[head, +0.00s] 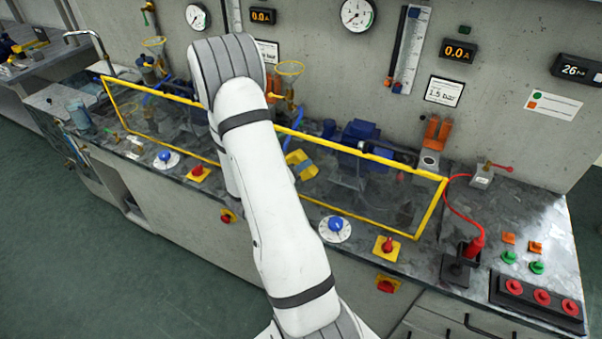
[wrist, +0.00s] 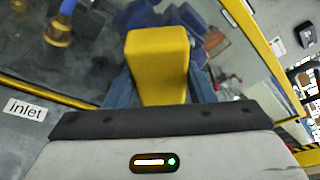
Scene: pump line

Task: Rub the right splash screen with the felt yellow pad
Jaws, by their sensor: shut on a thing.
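The felt yellow pad (wrist: 158,62) stands between the blue-grey jaws of my gripper (wrist: 160,88), which is shut on it. In the head view the pad (head: 299,160) shows just right of my arm, over the left part of the right splash screen. The right splash screen is a clear pane in a yellow frame (head: 400,166). Its frame also shows at the upper right of the wrist view (wrist: 262,50). I cannot tell whether the pad touches the pane. My arm hides the screen's left end and much of my gripper.
The left splash screen (head: 156,89) stands left of my arm. Blue pump parts (head: 360,135) show behind the right screen. Along the front edge are a blue knob (head: 335,224) and a red knob (head: 387,245). A red cable and plug (head: 474,246) are at the right.

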